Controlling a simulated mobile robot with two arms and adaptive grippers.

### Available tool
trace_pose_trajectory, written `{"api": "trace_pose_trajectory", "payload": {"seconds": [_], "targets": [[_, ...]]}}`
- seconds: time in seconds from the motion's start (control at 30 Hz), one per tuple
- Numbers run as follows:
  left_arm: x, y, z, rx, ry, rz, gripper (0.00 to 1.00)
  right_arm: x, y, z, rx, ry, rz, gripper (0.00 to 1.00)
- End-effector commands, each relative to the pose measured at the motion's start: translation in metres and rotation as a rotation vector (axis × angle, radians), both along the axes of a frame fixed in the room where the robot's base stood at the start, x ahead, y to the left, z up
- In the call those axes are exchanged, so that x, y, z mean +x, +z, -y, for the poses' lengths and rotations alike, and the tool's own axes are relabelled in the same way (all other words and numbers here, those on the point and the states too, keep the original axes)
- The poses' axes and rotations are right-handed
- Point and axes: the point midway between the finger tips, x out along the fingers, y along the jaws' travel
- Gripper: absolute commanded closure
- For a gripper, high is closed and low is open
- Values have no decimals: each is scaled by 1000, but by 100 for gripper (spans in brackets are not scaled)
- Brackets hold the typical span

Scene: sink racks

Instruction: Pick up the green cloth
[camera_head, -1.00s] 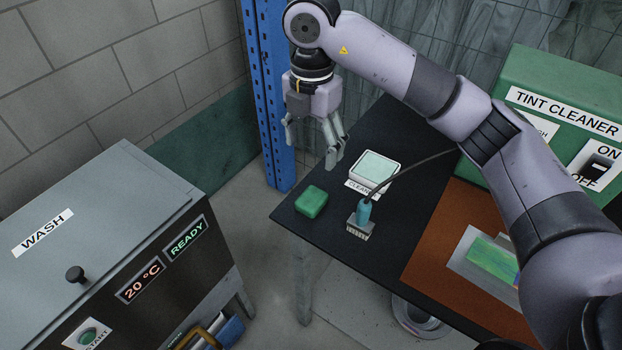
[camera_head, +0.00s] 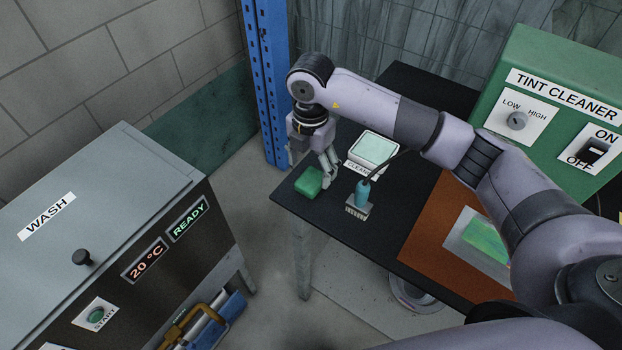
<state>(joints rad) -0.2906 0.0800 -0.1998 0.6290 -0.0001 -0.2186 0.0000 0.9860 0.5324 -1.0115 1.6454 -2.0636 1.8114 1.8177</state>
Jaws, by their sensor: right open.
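The green cloth (camera_head: 308,182) is a small, folded, block-like green piece. It lies on the black table (camera_head: 349,239) near its left corner. My right gripper (camera_head: 312,172) points down and is open just above and behind the cloth. One finger shows at the cloth's right side, and the other is at the upper left. I cannot tell whether a finger touches it. My left gripper is not in view.
A teal-handled brush (camera_head: 361,196) with a cable stands close to the right of the cloth. A white tray (camera_head: 374,149) labelled CLEAN sits behind it. The green tint cleaner (camera_head: 525,97) is at right, the wash machine (camera_head: 93,225) at left, and a blue post (camera_head: 265,90) behind.

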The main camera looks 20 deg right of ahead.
Motion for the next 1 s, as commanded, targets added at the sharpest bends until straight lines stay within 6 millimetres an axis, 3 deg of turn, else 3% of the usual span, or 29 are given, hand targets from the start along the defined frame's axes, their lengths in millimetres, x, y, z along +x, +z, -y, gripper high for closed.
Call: {"api": "trace_pose_trajectory", "payload": {"seconds": [0.13,0.3,0.57,1.0], "targets": [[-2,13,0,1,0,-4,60,-1,-21,1,-3,-1,-5,31],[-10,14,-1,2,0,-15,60,0,-41,1,-2,0,-2,31],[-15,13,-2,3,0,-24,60,0,-45,1,-1,0,-1,31],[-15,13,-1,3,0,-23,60,0,-44,1,-1,0,-1,60]]}}
